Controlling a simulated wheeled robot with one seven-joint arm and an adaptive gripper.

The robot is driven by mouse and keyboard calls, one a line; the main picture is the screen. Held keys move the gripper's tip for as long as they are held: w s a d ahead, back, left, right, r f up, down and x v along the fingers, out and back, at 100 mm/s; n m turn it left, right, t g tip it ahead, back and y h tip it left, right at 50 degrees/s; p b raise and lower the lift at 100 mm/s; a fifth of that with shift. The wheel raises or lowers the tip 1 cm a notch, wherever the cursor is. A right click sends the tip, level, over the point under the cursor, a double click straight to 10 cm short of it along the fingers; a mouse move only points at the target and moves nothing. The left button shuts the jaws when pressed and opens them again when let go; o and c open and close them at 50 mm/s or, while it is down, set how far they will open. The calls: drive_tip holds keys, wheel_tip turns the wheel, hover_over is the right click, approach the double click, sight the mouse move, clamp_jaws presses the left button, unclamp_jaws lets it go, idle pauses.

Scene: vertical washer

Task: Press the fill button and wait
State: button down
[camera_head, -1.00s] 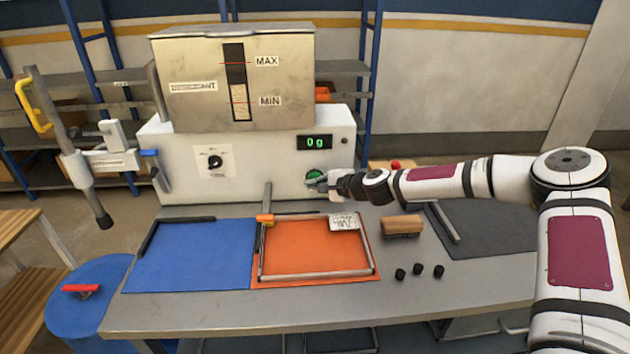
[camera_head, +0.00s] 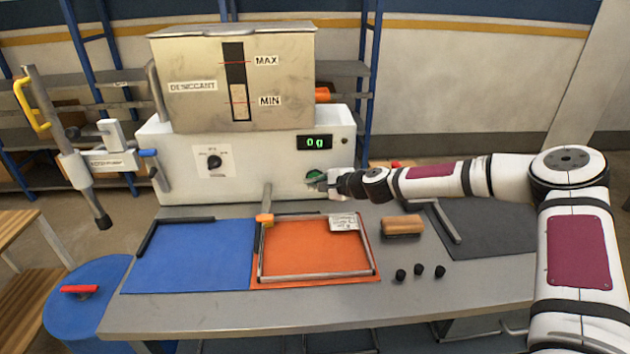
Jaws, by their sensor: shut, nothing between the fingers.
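The green fill button (camera_head: 313,175) is on the lower right front of the white machine (camera_head: 265,170), below a small display (camera_head: 315,142) that reads 0 g. My gripper (camera_head: 314,185) is shut and empty, with its fingertips at the button's lower edge. The fingers hide part of the button, and I cannot tell whether they touch it or whether it is pressed in. A metal desiccant hopper (camera_head: 200,75) sits on top of the machine. Its level window (camera_head: 238,80) shows pale filling reaching up to about the MIN mark.
On the grey table lie a blue mat (camera_head: 190,258), an orange mat (camera_head: 312,245) with a metal frame, a brown block (camera_head: 402,226), several small black pieces (camera_head: 419,270) and a dark mat (camera_head: 490,230). A blue drum (camera_head: 75,310) stands at left.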

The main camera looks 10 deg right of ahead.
drive_tip(key=shift+w, duration=0.2)
drive_tip(key=shift+s, duration=0.15)
idle(0.3)
drive_tip(key=shift+s+p, duration=0.6)
drive_tip(key=shift+s, duration=0.2)
drive_tip(key=shift+s, duration=0.1)
drive_tip(key=s+p, duration=0.2)
drive_tip(key=s, duration=0.1)
drive_tip(key=shift+r, duration=0.1)
drive_tip(key=shift+s+a+p, duration=0.1)
drive_tip(key=shift+s+p, duration=0.6)
drive_tip(key=shift+s, duration=0.2)
